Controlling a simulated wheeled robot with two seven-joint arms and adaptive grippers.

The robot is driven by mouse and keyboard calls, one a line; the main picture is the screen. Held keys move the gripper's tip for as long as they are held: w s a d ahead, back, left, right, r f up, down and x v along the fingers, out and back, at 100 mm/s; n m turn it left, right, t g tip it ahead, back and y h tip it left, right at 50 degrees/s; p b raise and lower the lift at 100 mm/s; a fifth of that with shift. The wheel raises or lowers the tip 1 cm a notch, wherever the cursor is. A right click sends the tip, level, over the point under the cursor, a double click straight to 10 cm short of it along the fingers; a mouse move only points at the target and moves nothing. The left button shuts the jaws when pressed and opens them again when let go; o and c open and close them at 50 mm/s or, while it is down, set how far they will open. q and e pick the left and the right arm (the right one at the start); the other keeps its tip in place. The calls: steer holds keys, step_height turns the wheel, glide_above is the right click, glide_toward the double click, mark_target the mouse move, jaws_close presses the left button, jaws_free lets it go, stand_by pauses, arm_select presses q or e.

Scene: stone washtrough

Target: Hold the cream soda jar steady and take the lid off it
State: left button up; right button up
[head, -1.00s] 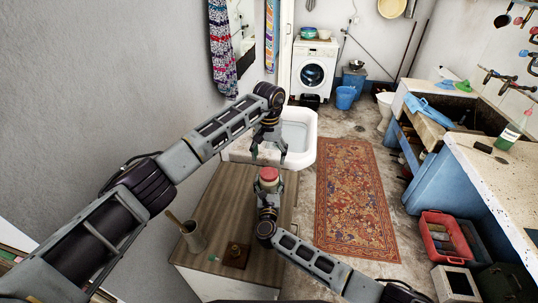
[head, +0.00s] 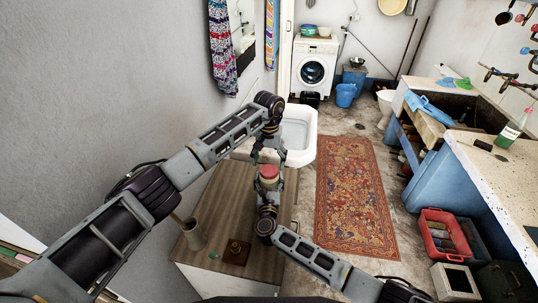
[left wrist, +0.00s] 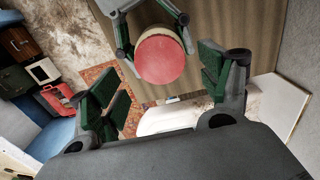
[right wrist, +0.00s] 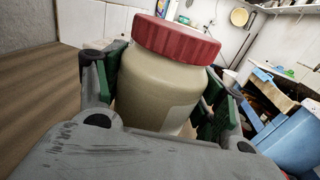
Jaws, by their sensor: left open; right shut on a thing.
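The cream soda jar (right wrist: 160,85) is a clear jar with pale cream contents and a pale label patch. Its ribbed red lid (right wrist: 176,38) is on top; it also shows in the head view (head: 268,171) and left wrist view (left wrist: 163,60). The jar is upright over the wooden counter. My right gripper (head: 268,186) is shut around the jar's body, a finger on each side in the right wrist view. My left gripper (head: 268,160) is open above the lid, pointing down. In the left wrist view its green-padded fingers (left wrist: 160,88) are apart and not touching the lid.
The wooden counter (head: 220,205) holds a grey pot (head: 193,236) with a stick in it and a small brown object (head: 236,252) on a board. A white basin (head: 298,140) stands behind. A patterned rug (head: 355,195) lies right of the counter.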

mark_target(269, 170)
arm_select(q)
steer(key=shift+f, duration=2.15)
steer(key=shift+c, duration=0.4)
steer(key=c, duration=1)
steer(key=shift+o, duration=0.2)
